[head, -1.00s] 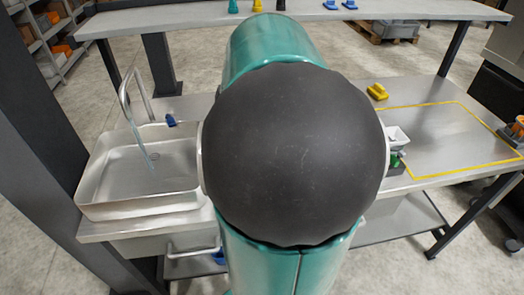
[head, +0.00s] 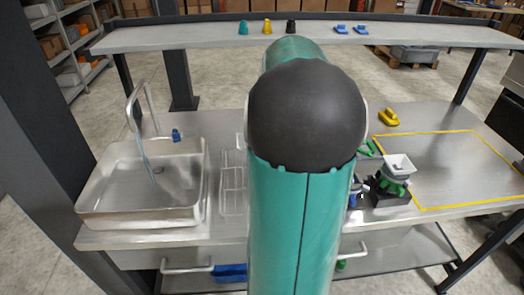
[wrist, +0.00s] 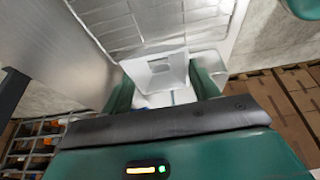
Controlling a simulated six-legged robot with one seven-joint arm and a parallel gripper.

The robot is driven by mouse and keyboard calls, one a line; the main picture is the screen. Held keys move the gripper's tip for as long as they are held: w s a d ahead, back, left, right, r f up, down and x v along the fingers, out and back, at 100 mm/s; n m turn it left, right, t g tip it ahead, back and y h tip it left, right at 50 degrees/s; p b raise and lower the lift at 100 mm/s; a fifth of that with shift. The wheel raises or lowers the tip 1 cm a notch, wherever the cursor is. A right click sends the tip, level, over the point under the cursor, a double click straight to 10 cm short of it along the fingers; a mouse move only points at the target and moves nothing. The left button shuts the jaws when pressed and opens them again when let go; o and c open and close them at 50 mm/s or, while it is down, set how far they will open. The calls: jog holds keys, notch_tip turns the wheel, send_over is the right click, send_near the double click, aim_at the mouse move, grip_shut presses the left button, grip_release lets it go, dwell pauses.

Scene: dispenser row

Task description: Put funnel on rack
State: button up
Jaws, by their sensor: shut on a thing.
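In the wrist view, my gripper (wrist: 160,90) is shut on a white funnel (wrist: 156,67) with a square, flared mouth between its green fingers. A wire rack (wrist: 185,20) shows just beyond the funnel in that view; I cannot tell whether they touch. In the head view, the pale wire rack (head: 233,180) stands on the metal bench, right of the sink and partly hidden by my arm. My gripper and the held funnel are hidden behind my arm there.
The sink (head: 95,203) with a tall tap is at left. A dispenser (head: 390,190) with a white hopper (head: 400,165) stands right of my arm. A yellow object (head: 388,117) lies behind it. The yellow-outlined area at right is clear. A raised shelf (head: 200,37) crosses the back.

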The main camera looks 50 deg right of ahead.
jog(key=d+f, duration=0.3)
jog(key=w+d+f, duration=0.1)
jog(key=d+f, duration=0.2)
jog(key=shift+w+f, duration=0.15)
jog(key=shift+f, duration=0.05)
jog(key=shift+d+f, duration=0.2)
jog(key=shift+f, duration=1.5)
jog(key=shift+f, duration=0.1)
jog(key=o, duration=1)
